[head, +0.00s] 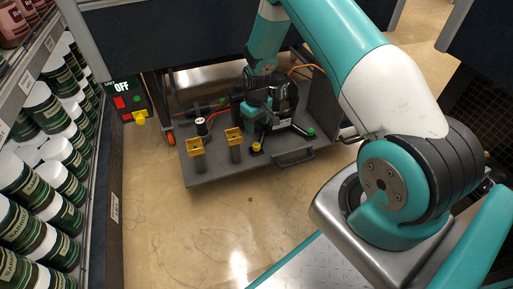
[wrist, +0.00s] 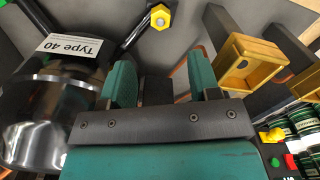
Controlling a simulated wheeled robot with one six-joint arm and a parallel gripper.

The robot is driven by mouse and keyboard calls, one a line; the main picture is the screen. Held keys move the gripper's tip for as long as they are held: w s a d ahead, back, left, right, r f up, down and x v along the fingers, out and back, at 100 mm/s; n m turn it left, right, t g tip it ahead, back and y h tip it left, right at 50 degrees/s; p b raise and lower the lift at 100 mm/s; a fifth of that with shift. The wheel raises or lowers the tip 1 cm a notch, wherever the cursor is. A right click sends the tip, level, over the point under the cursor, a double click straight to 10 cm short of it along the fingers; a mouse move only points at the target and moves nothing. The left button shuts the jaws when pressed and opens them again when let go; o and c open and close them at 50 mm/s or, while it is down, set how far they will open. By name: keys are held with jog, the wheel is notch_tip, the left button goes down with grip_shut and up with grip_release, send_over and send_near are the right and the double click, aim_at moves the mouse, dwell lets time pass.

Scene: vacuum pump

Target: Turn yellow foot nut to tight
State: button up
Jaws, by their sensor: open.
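The yellow foot nut (head: 257,146) sits at the end of a black foot of the pump (head: 284,98), on the grey tray (head: 215,174). In the wrist view the yellow nut (wrist: 160,17) is a hexagon near the top edge. It lies beyond my fingertips, roughly in line with the gap between them. My gripper (wrist: 160,75) is open, with its two teal fingers apart and no nut between them. The pump's silver cylinder and "Type 40" label (wrist: 72,45) are left of the fingers. In the head view, my arm partly hides the pump.
A green foot nut (head: 310,131) is at the tray's right. Yellow-topped posts (head: 194,146) (head: 234,136) stand at its left; one top (wrist: 250,62) is close right of my fingers. A control box (head: 131,101) reads OFF. Shelves of jars (head: 40,175) line the left. Front floor is clear.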

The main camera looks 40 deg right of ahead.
aim_at(256, 145)
notch_tip(256, 145, down, 11)
jog(key=b, duration=0.4)
jog(key=shift+r, duration=0.15)
